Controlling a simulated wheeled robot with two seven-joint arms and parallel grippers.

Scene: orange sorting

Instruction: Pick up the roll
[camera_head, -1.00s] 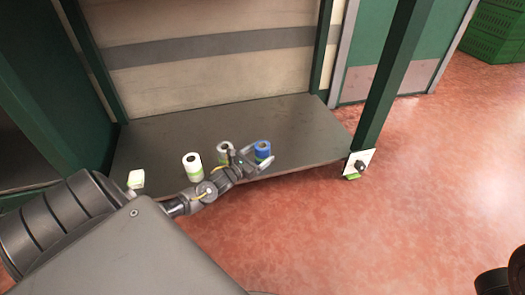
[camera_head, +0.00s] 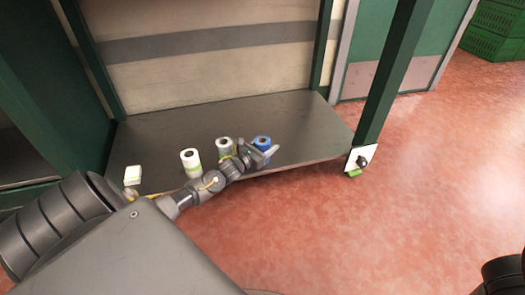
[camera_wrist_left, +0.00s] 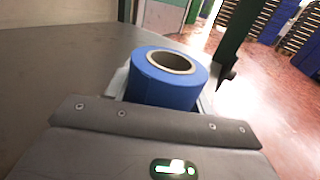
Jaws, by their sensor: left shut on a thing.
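A blue roll (camera_head: 262,142) stands upright near the front edge of the dark shelf (camera_head: 290,118). My left gripper (camera_head: 265,154) is around the blue roll and shut on it. In the left wrist view the blue roll (camera_wrist_left: 165,82) shows close up between the fingers, its round core hole facing up. The gripper and wrist partly hide the blue roll's lower part. Whether it touches the shelf I cannot tell.
A green post (camera_head: 392,85) rises at the shelf's right front corner. The back of the shelf is clear. Green crates (camera_head: 495,30) stand far off at the upper right.

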